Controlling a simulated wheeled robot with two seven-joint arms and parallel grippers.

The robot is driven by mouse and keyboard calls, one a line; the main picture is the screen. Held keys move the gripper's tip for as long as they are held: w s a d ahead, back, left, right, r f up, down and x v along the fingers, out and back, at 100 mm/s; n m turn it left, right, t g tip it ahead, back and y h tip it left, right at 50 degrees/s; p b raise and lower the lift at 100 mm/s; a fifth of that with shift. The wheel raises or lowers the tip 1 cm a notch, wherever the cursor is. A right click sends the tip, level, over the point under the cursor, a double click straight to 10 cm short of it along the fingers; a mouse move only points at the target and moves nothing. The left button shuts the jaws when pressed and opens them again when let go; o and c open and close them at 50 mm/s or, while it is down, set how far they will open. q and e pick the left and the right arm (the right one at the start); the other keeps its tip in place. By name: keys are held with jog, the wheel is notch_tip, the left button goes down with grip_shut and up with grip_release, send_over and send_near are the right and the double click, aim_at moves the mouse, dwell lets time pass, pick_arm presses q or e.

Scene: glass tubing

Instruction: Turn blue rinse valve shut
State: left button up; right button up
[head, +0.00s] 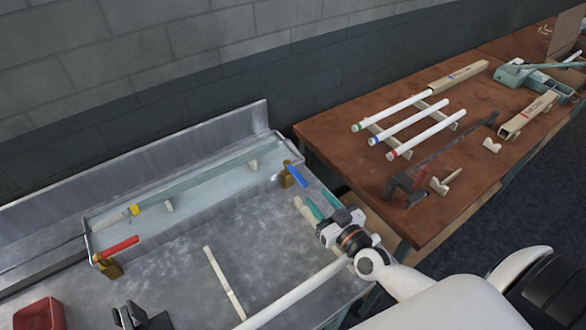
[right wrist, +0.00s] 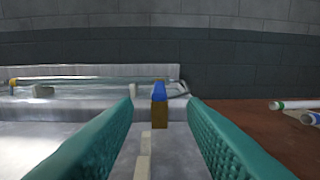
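The blue-handled brass rinse valve (head: 294,174) stands at the right end of the long shallow trough on the metal sink bench. Its blue handle slants down to the right in the head view. In the right wrist view the blue valve (right wrist: 159,92) is straight ahead, between and beyond the fingers. My right gripper (head: 322,206) is open and empty, a little in front of the valve and apart from it. Its teal fingers (right wrist: 163,130) are spread wide. My left gripper is not clearly seen.
A red-handled valve (head: 118,248) stands at the trough's left end. A glass tube lies along the trough (head: 185,205). A red bin (head: 40,314) and a dark fixture (head: 135,317) sit at the front left. A brown table (head: 340,165) at right holds several tubes on a rack.

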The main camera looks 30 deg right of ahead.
send_near(289, 165)
jog(key=shift+w+r+p, duration=0.15)
jog(key=shift+w+p, duration=0.1)
jog(key=shift+p, duration=0.05)
jog(key=w, duration=0.6)
jog(key=shift+a, duration=0.3)
pick_arm(q)
jog(key=shift+w+r, duration=0.15)
jog(key=shift+r, duration=0.25)
jog(key=shift+s, duration=0.2)
pick_arm(e)
grip_shut()
